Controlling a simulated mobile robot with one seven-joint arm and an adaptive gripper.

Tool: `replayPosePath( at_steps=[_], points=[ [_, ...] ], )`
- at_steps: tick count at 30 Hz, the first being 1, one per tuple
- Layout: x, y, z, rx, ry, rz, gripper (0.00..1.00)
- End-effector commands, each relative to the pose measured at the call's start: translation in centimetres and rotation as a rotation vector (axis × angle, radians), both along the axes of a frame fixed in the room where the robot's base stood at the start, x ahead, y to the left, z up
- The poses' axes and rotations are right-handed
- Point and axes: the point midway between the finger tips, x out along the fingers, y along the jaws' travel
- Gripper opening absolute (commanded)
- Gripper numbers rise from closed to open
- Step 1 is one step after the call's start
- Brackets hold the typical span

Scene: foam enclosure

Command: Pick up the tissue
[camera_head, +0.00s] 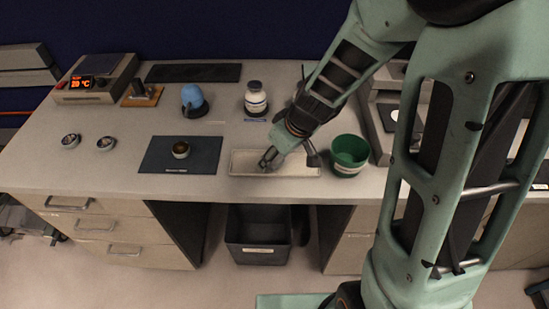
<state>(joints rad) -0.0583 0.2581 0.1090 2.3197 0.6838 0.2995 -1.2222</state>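My gripper (268,161) points down over a shallow pale tray (305,169) near the front edge of the counter. Its fingers are small and dark here, and I cannot tell whether they are open or shut. I cannot make out a tissue clearly. The inside of the tray is pale, and my gripper and wrist cover part of it.
A green bowl (349,155) stands close to the tray's right. A dark mat (155,163) with a small round dish (181,149) lies to its left. Behind stand a white bottle (256,101) and a blue-topped item (193,98). A dark bin (258,242) sits below.

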Motion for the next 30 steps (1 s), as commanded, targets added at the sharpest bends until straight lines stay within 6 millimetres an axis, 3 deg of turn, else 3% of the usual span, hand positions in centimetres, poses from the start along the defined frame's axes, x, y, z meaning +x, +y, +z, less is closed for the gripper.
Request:
replayPosePath(
  at_steps=[1,8,22,30],
  points=[
    [0.0,0.0,0.0,0.0,0.0,0.0,0.49],
    [0.0,0.0,0.0,0.0,0.0,0.0,0.24],
    [0.0,0.0,0.3,0.0,0.0,0.0,0.21],
    [0.5,0.0,2.6,0.0,-0.002,0.001,0.21]
  ],
)
